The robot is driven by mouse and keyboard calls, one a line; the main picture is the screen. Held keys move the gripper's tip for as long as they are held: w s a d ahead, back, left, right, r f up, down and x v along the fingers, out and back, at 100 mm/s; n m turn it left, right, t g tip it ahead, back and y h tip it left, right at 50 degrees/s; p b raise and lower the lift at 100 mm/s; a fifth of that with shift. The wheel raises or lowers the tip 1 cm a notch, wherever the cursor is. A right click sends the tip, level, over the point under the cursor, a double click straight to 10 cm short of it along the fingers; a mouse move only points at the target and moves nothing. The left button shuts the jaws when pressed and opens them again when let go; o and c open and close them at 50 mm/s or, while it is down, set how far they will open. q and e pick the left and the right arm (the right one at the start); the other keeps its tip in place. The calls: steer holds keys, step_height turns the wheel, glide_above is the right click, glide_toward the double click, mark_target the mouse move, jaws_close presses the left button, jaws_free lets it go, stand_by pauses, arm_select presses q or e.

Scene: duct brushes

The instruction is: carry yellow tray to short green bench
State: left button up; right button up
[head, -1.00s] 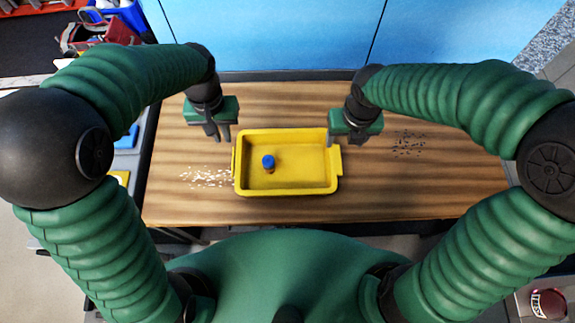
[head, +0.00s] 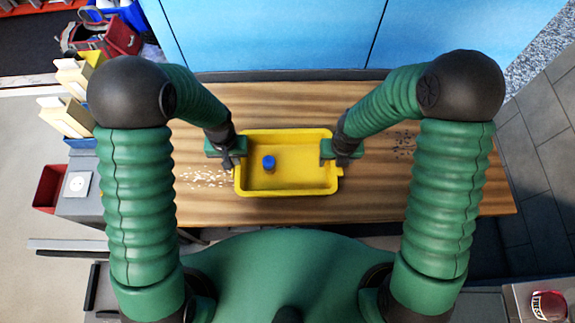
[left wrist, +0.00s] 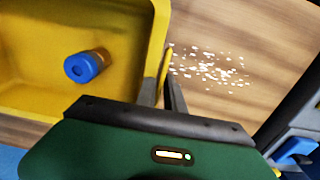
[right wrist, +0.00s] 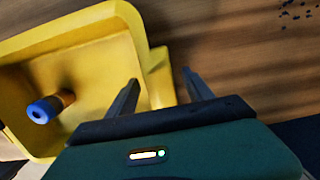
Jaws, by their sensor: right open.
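The yellow tray (head: 285,189) sits on a wooden-topped table, with a small blue-capped item (head: 269,163) inside it. The item also shows in the left wrist view (left wrist: 86,66) and the right wrist view (right wrist: 45,108). My left gripper (head: 230,163) is at the tray's left end; in the left wrist view its fingers (left wrist: 163,85) are close together with the yellow handle between them. My right gripper (head: 341,160) is at the right end; its fingers (right wrist: 162,85) are spread, with the yellow handle between them. I see no green bench.
White bits (head: 204,179) lie on the table (head: 440,195) left of the tray, dark bits (head: 404,145) to its right. Blue panels (head: 280,35) stand behind the table. A grey unit (head: 80,190) and a red bin (head: 49,188) are at left.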

jaws_close()
stand_by(0.5)
